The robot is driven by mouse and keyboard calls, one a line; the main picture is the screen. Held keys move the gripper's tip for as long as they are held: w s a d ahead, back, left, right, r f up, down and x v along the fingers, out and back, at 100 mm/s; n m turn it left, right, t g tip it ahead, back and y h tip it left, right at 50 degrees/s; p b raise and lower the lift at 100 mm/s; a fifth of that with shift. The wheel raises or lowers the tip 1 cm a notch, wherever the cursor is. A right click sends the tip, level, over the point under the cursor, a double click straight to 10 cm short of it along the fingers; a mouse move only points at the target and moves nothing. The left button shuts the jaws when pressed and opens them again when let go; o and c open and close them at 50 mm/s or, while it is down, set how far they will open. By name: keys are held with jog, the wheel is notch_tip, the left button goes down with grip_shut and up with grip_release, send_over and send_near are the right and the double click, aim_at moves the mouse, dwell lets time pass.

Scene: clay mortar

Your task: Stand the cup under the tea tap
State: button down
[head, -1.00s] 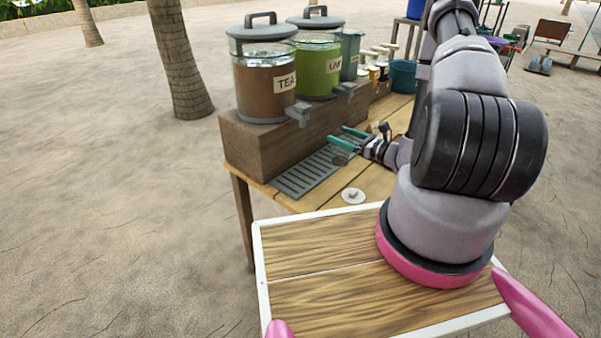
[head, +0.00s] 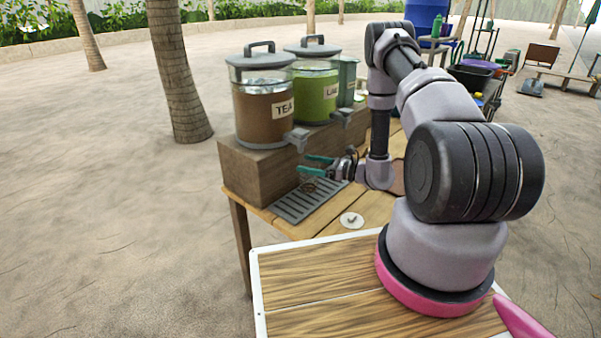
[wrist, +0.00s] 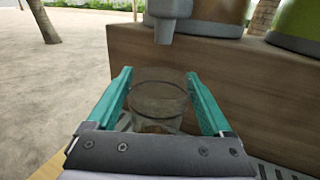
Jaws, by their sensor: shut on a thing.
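A clear glass cup (wrist: 158,100) stands upright between the teal fingers of my gripper (wrist: 160,82), which is shut on it. In the wrist view the grey tea tap (wrist: 163,30) is above and beyond the cup's rim, nearly centred over it. In the head view my gripper (head: 305,164) is over the slotted drip tray (head: 288,208), below and slightly right of the tea tap (head: 297,138). The tap belongs to the brown TEA dispenser (head: 262,112). The cup is hard to make out there, and I cannot tell whether its base touches the tray.
The dispensers stand on a wooden block (head: 245,170), which rises close behind the cup. A green dispenser (head: 316,95) stands right of the tea. A small white disc (head: 351,220) lies on the wooden table near its front edge.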

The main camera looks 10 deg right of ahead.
jog(key=shift+x, duration=1.25)
jog(key=shift+w+a+f, duration=0.1)
jog(key=shift+a+f, duration=0.05)
jog(key=shift+f, duration=0.7)
jog(key=shift+w+a+f, duration=0.1)
jog(key=shift+a+f, duration=0.05)
jog(key=shift+f, duration=0.75)
jog(key=shift+f, duration=0.15)
grip_release()
